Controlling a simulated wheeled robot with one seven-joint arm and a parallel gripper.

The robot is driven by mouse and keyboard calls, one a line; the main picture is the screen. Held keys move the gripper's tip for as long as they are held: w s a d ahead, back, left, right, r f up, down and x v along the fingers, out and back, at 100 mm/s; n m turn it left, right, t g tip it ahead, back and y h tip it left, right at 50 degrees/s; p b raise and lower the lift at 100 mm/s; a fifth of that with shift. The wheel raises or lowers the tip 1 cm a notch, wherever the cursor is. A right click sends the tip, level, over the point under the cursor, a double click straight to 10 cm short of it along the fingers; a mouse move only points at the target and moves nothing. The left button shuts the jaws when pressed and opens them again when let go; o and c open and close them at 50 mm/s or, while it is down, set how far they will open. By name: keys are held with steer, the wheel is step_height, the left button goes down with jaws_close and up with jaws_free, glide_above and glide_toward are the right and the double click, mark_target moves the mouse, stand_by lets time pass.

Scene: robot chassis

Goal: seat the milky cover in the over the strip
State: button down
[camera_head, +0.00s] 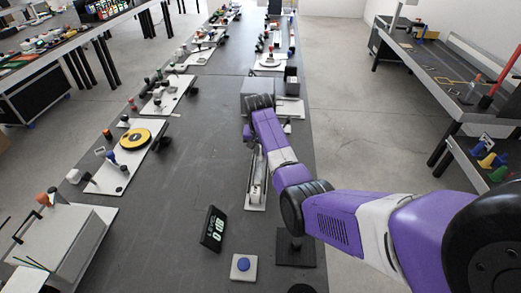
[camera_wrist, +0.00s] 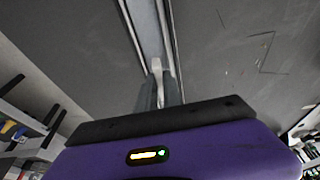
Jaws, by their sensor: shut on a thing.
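In the wrist view my gripper (camera_wrist: 160,92) is shut on a narrow, pale piece, which looks like the milky cover (camera_wrist: 157,66). A long light strip (camera_wrist: 148,28) with dark edges runs away from the fingertips toward the top of the picture. I cannot tell whether the cover touches the strip or is seated in it. My fingers are hidden there by my arm.
A grey box (camera_head: 258,86) stands just beyond my wrist. A dark display (camera_head: 213,228), a white block with a blue button (camera_head: 243,266) and a black ribbed block (camera_head: 295,248) are nearer. Boards with parts line the left edge. The table's middle left is clear.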

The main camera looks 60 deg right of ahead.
steer(key=shift+f, duration=0.2)
steer(key=c, duration=1.5)
jaws_free()
steer(key=shift+r, duration=0.1)
steer(key=v, duration=1.2)
steer(key=shift+r, duration=0.2)
steer(key=shift+d, duration=0.1)
